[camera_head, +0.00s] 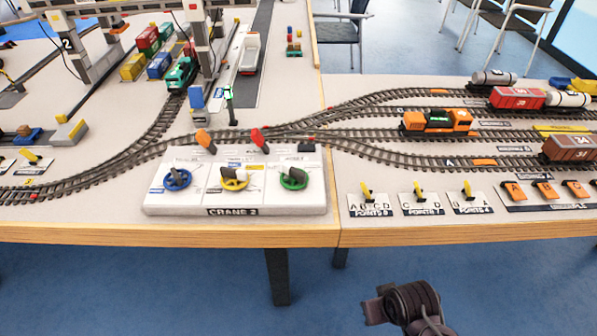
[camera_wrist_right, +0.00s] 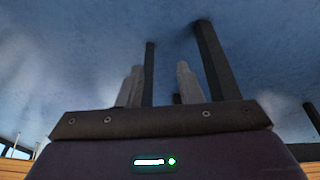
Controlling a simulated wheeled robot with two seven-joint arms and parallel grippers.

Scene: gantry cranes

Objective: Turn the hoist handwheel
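A white panel marked CRANE 2 (camera_head: 236,211) sits at the table's front edge in the head view. It carries a blue handwheel (camera_head: 177,179) at left, a yellow handwheel (camera_head: 235,178) in the middle and a green handwheel (camera_head: 293,178) at right. The small labels are too blurred to tell which is the hoist. My right gripper (camera_wrist_right: 159,86) is open and empty in the right wrist view, its two grey fingers apart, with floor and dark legs beyond. A dark part of my right arm (camera_head: 408,303) shows below the table front, apart from the panel. My left gripper is not in view.
An orange lever (camera_head: 205,140) and a red lever (camera_head: 258,138) stand behind the wheels. Tracks with an orange locomotive (camera_head: 438,121) and wagons run behind. Points levers (camera_head: 420,193) stand right of the panel. The wooden table edge (camera_head: 440,235) lies between my right arm and the panel.

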